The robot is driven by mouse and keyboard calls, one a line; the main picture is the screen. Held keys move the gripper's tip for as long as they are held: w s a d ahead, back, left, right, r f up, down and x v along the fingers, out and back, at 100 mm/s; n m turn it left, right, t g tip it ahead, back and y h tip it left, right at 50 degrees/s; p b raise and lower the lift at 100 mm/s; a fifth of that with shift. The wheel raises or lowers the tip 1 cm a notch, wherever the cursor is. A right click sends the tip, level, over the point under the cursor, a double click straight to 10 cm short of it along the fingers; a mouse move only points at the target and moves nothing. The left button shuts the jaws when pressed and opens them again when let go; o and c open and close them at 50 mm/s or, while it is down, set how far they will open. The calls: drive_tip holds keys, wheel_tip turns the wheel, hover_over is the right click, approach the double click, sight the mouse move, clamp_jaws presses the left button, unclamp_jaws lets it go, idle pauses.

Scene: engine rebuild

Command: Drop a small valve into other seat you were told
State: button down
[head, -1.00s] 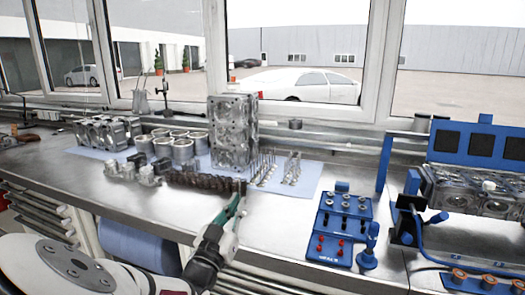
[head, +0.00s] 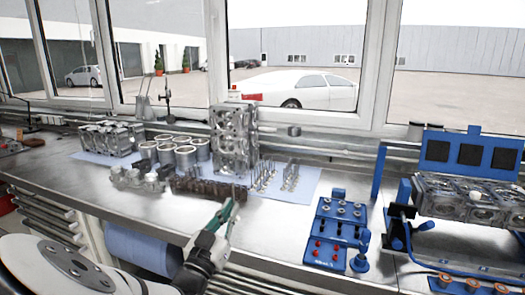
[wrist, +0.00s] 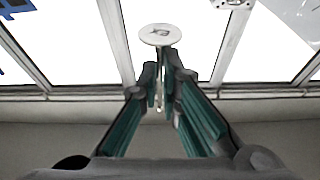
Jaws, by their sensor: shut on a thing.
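My gripper (head: 228,211) is over the front part of the bench, in front of the standing valves. In the wrist view, my gripper (wrist: 166,78) is shut on the stem of a valve. The valve's pale round head (wrist: 159,35) sticks out beyond the fingertips; the held valve is too small to make out in the head view. Several small valves (head: 291,174) stand upright on a blue mat, with another group (head: 263,175) just left of them. A metal cylinder head (head: 465,194) lies in a blue fixture at the right; its individual seats are too small to tell apart.
A blue board (head: 338,232) with red and pale knobs stands right of my gripper. A tall metal block (head: 233,142), several cylinders (head: 185,157) and a row of dark parts (head: 200,188) fill the left and middle. Bare steel bench (head: 275,225) lies between mat and board.

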drive_tip(key=shift+r+m+g+y+b, duration=0.1)
drive_tip(key=shift+m+g+y+b, duration=0.8)
drive_tip(key=shift+m, duration=5.05)
drive_tip(key=shift+m+g+h+b, duration=0.1)
drive_tip(key=shift+m+g+b, duration=1.55)
drive_tip(key=shift+m, duration=4.25)
drive_tip(key=shift+r+m+g+y+b, duration=0.1)
drive_tip(key=shift+m+g+y+b, duration=0.45)
drive_tip(key=shift+m+b, duration=3.45)
drive_tip(key=m+p, duration=0.4)
drive_tip(key=shift+a, duration=0.1)
